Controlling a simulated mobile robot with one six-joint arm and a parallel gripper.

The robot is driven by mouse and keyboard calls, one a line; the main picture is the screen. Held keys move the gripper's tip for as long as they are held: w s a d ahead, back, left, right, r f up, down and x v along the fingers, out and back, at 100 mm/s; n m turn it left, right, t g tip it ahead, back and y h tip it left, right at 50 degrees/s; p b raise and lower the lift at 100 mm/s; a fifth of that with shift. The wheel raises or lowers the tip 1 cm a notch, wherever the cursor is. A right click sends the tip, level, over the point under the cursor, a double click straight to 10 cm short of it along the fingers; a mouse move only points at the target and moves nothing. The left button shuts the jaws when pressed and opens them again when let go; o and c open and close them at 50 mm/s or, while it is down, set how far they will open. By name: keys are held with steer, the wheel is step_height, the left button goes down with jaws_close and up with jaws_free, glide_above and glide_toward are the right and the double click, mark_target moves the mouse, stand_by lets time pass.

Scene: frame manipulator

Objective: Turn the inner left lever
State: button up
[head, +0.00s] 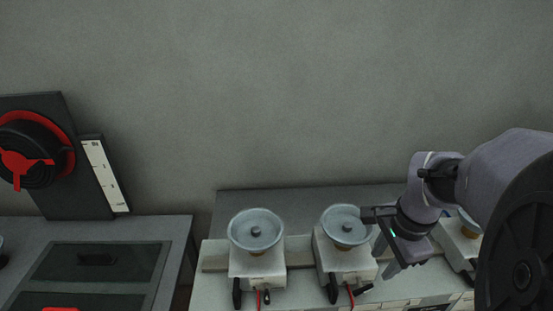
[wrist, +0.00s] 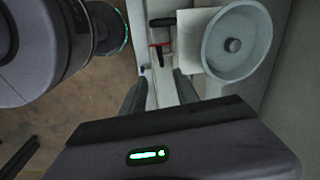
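Two white units with round grey dishes show in the head view, a left one (head: 257,262) and a middle one (head: 345,262). Each has small levers at its front: black levers (head: 237,290) (head: 332,288) and red ones (head: 258,299) (head: 351,297). Which one is the inner left lever I cannot tell for sure. My gripper (head: 388,262) is open just right of the middle unit, fingers pointing down. In the wrist view its fingers (wrist: 160,88) are apart with nothing between them; a black lever (wrist: 162,22) and a red lever (wrist: 157,45) lie beyond the tips, beside a dish.
A third unit (head: 466,242) stands at the right, partly behind my arm. A dark panel with a red-and-black rotary handle (head: 27,165) stands at the far left, above a grey cabinet (head: 165,265). The wall behind is bare.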

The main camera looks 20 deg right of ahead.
mark_target(364, 288)
steer(key=f+b, duration=0.1)
steer(key=f, duration=0.4)
steer(key=w+f+b, duration=0.1)
steer(key=f+b, duration=0.1)
steer(key=f, duration=0.3)
steer(key=w+f+b, duration=0.1)
steer(key=f, duration=0.3)
steer(key=shift+w+f, duration=0.2)
steer(key=shift+f, duration=0.2)
steer(key=shift+c, duration=0.5)
jaws_close()
